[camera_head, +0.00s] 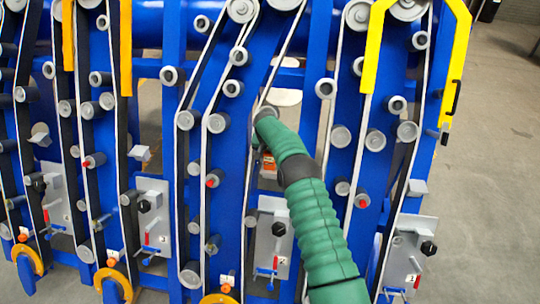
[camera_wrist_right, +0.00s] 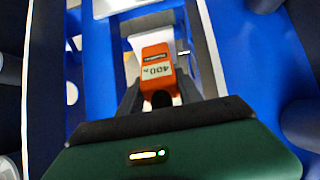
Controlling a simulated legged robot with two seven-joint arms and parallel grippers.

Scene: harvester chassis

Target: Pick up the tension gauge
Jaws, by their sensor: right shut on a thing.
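The tension gauge (camera_wrist_right: 156,68) is an orange device with a small display reading 400 in the right wrist view. The dark fingers of my right gripper (camera_wrist_right: 158,98) are shut on its near end. In the head view only a small orange part of the gauge (camera_head: 268,172) shows beside my green right arm. My right gripper (camera_head: 266,150) is mostly hidden there, in the gap between blue frame plates. A pale surface lies behind the gauge in the wrist view. My left gripper is not in view.
Blue upright plates (camera_head: 230,175) with grey rollers and pale belts stand close on both sides of my right arm. Yellow guards (camera_head: 459,60) are at the upper right. Grey numbered plates (camera_head: 408,255) with red levers line the lower part. Open floor (camera_head: 500,180) lies to the right.

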